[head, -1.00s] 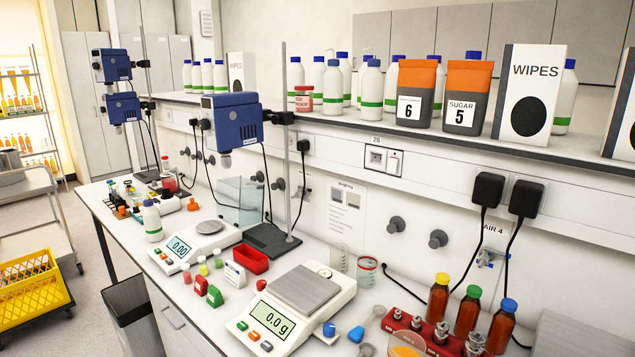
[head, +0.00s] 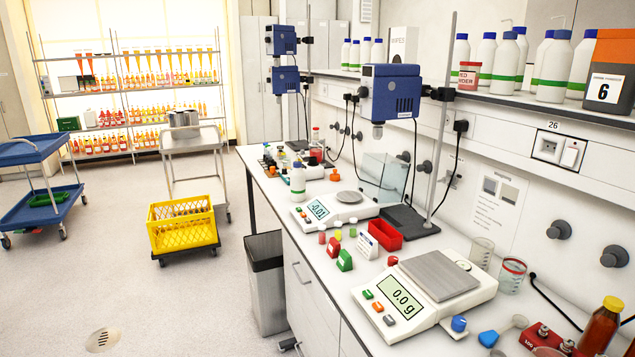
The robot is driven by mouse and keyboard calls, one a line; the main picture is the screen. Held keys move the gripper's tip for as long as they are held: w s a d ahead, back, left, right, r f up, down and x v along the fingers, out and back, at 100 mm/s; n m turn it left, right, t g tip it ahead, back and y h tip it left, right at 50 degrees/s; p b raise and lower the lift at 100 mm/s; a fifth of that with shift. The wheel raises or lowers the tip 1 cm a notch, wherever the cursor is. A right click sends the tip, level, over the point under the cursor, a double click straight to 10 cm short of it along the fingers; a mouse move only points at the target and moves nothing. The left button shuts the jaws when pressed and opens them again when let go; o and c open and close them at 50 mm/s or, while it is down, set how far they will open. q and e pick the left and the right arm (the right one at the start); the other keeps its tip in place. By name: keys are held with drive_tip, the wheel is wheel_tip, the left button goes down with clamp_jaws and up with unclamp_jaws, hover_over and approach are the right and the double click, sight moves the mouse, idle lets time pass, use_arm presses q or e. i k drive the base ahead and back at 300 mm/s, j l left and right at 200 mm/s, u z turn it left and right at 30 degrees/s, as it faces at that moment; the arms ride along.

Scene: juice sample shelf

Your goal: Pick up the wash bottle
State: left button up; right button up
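A white bottle with a green band (head: 298,182) stands upright on the bench, left of the smaller balance (head: 336,211). On the wall shelf (head: 455,89) at the right, two white bottles with green bands have thin bent tubes above them: one bottle (head: 507,62) is beside the red-labelled jar, another bottle (head: 553,68) is farther right. I cannot tell which of these the task calls the wash bottle. Neither of my grippers shows in the head view.
The larger balance (head: 437,275), a red tray (head: 386,237) and a clamp stand (head: 440,130) crowd the bench. A dark bin (head: 266,285) stands beside it. A yellow crate (head: 183,226), metal trolley (head: 190,140) and blue cart (head: 35,150) stand left. The floor (head: 130,300) between is clear.

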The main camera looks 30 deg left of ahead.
sight(298, 176)
drive_tip(key=i+j, duration=0.2)
drive_tip(key=j, duration=0.15)
drive_tip(key=i+j+z, duration=0.15)
drive_tip(key=j, duration=0.2)
drive_tip(key=i+j, duration=0.15)
drive_tip(key=j, duration=0.25)
drive_tip(key=i+j+z, duration=0.15)
drive_tip(key=j, duration=0.25)
drive_tip(key=i+j, duration=0.15)
drive_tip(key=j, duration=0.25)
drive_tip(key=i+j+z, duration=0.1)
drive_tip(key=j, duration=0.25)
drive_tip(key=i, duration=0.05)
